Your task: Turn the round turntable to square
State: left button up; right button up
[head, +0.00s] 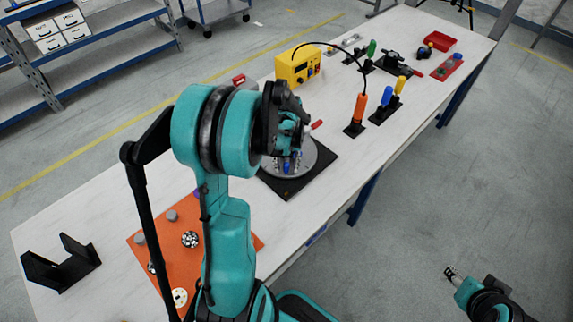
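The round turntable (314,162) is a grey metal disc on a black square base plate (289,189), near the middle of the table. A small blue part (287,164) and a red-tipped part (316,125) show at the disc. My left gripper (292,150) is over the disc's left side, and my teal arm hides much of the disc's back and left. I cannot tell whether its fingers touch anything or how wide they are. My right gripper (453,273) is at the lower right, away from the table, over the floor; its fingers are too small to read.
A yellow box (297,66) with a cable stands behind the turntable. Orange (359,107), blue and yellow-handled tools stand to its right. A red tray (438,41) is at the far end. An orange mat (140,243) with small parts and a black bracket (62,268) lie left.

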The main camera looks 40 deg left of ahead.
pick_arm(q)
notch_tip(320, 180, up, 12)
dwell(0.6)
dwell(0.4)
jog(key=s+d+r+n+t, duration=0.1)
jog(key=s+d+n+t, duration=0.2)
jog(key=d+n, duration=0.6)
jog(key=s+d+r+n+t, duration=0.1)
jog(key=s+d+n+t, duration=0.3)
jog(key=d+n, duration=0.6)
jog(key=shift+s+d+n, duration=0.15)
jog(key=shift+s+n, duration=0.8)
jog(key=shift+n, duration=3.85)
